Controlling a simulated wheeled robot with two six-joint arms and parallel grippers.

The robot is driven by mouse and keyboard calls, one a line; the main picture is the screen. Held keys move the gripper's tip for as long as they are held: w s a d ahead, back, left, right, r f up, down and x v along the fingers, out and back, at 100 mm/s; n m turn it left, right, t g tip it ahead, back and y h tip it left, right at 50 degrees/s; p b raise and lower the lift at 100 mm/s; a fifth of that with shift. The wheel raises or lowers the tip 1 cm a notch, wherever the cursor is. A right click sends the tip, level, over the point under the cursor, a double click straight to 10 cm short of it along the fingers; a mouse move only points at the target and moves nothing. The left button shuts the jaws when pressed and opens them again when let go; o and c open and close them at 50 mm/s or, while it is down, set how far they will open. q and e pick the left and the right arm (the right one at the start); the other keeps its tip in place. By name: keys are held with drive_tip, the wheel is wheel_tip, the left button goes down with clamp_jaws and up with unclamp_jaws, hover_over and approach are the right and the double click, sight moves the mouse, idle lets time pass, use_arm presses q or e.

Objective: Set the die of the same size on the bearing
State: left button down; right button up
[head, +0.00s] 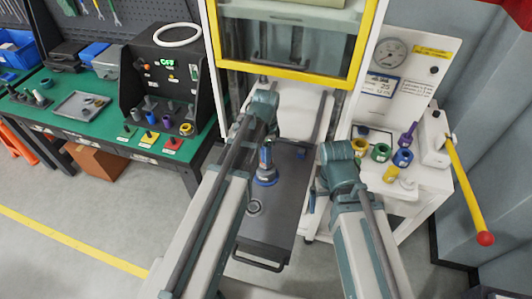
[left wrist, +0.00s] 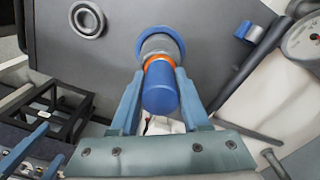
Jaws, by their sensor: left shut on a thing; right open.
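A blue die (head: 265,178) has a wide blue foot, a grey body and a blue handle with an orange band. It also shows in the left wrist view (left wrist: 160,90). My left gripper (head: 266,150) is shut on its handle; its fingers (left wrist: 158,80) flank the orange band. The die looks upright over the dark tray (head: 268,224); I cannot tell whether its foot touches. The bearing, a grey ring (head: 254,207), lies on the tray apart from the die, and also shows in the left wrist view (left wrist: 87,19). My right gripper (head: 312,196) is open and empty beside the tray.
Several coloured dies, including a green one (head: 381,152) and a purple one (head: 408,135), stand on the white shelf at right. A yellow lever (head: 466,190) juts out there. A yellow-framed guard (head: 290,75) hangs above the tray. A green bench (head: 75,125) stands at left.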

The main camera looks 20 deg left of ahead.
use_arm(q)
drive_tip(key=shift+f, duration=0.25)
idle(0.3)
drive_tip(key=c, duration=0.7)
unclamp_jaws()
drive_tip(key=o, duration=0.6)
drive_tip(key=shift+c, duration=0.2)
drive_tip(key=shift+r, duration=0.15)
drive_tip(key=shift+r+p, duration=1.3)
drive_tip(key=shift+r, duration=0.1)
wheel_tip(320, 180, up, 7)
drive_tip(key=p, duration=0.6)
drive_tip(key=shift+f+p, duration=0.1)
drive_tip(key=shift+p, duration=0.3)
drive_tip(key=shift+f, duration=0.15)
